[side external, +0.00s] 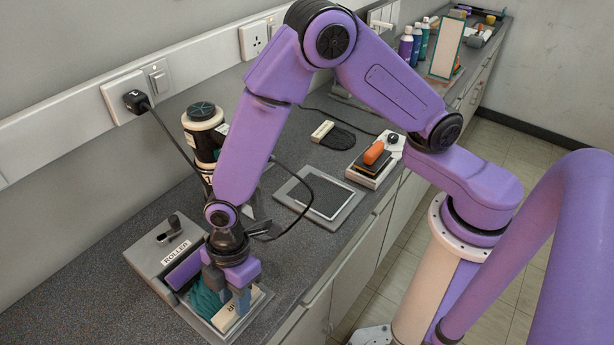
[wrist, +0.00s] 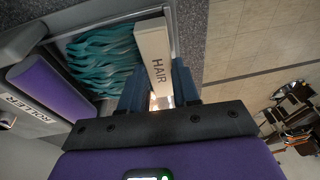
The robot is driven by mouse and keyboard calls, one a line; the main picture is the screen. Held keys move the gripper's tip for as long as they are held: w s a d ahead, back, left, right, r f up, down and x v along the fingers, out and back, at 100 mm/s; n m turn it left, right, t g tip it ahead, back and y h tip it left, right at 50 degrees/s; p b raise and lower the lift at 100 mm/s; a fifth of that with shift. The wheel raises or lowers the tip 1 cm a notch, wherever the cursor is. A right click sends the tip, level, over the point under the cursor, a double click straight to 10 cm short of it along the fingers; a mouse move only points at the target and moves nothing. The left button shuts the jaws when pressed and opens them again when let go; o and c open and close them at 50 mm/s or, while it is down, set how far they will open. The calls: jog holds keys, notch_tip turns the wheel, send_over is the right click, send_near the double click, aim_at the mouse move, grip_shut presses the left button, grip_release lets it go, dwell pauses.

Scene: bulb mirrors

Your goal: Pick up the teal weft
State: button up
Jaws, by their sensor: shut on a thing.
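The teal weft has wavy teal strands (side external: 205,299) and a cream bar marked HAIR (side external: 228,313). It lies in the grey tray (side external: 172,248) at the near left of the counter. The strands (wrist: 100,58) and bar (wrist: 154,48) also show in the wrist view. My gripper (side external: 230,294) points down into the tray. Its two blue-grey fingers (wrist: 160,94) straddle the near end of the bar and are shut on it. The fingers hide part of the bar. I cannot tell whether the weft is clear of the tray floor.
A purple roller (wrist: 50,88) lies beside the strands, behind the ROLLER label. A black cable crosses behind my wrist to the wall socket. A flat framed pad (side external: 320,195) and an orange-handled item (side external: 374,152) lie farther right.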

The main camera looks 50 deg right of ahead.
jog(key=shift+r+g, duration=0.45)
jog(key=shift+g, duration=0.05)
jog(key=shift+s, duration=0.2)
jog(key=shift+s, duration=1.35)
jog(key=shift+r+t, duration=0.55)
jog(key=shift+t, duration=0.45)
jog(key=shift+a+v, duration=0.25)
jog(key=shift+v, duration=0.95)
jog(key=shift+a+v, duration=0.25)
jog(key=shift+v, duration=0.95)
jog(key=shift+r, duration=0.15)
